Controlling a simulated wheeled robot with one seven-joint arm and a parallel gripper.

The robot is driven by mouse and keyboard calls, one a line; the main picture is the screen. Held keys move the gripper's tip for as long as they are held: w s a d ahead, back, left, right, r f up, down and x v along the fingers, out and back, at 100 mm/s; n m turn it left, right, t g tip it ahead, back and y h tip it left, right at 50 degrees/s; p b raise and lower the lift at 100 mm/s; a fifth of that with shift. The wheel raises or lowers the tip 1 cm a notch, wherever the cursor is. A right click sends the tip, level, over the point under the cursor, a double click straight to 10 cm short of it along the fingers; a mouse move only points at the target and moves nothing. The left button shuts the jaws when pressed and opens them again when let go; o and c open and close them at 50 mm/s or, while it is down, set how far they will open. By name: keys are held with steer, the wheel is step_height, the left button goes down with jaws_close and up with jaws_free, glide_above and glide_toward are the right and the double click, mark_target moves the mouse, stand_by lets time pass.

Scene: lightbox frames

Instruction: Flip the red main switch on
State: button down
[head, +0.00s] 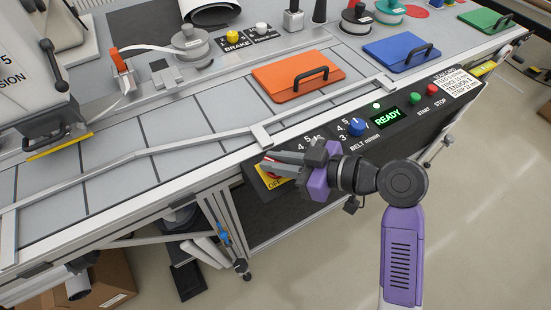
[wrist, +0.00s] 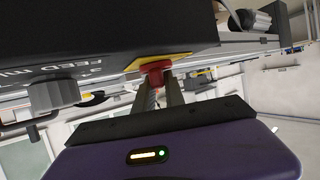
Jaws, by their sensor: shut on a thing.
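The red main switch (wrist: 155,67) is a red knob on a yellow plate (wrist: 178,59) on the black control panel (head: 425,111). In the head view the yellow plate (head: 268,186) shows at the panel's left end, and the red knob (head: 273,175) is mostly hidden behind my fingers. My gripper (head: 266,167) reaches it from the right. In the wrist view my gripper (wrist: 158,88) has its two fingers on either side of the red knob and is shut on it. The knob's exact turn is hard to read.
A green display (head: 388,117) on the panel reads READY. A blue dial (head: 356,127), a green start button (head: 414,98) and a red stop button (head: 432,90) sit to the right. Orange (head: 298,76) and blue (head: 401,51) handled plates lie on the table above. Floor at right is open.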

steer(key=m+t+h+p, duration=0.1)
steer(key=m+t, duration=0.1)
steer(key=m+t+h+p, duration=0.2)
steer(key=shift+s+r+m+t, duration=0.1)
steer(key=shift+r+m+t, duration=0.1)
steer(key=shift+m+t, duration=0.15)
steer(key=shift+f+m+t+h+p, duration=0.15)
steer(key=shift+m+t+h+p, duration=0.6)
steer(key=shift+m+h+p, duration=0.25)
steer(key=c, duration=1.4)
jaws_free()
steer(key=b+v, duration=0.1)
steer(key=v, duration=0.6)
steer(key=shift+s+d, duration=0.2)
steer(key=shift+s, duration=0.05)
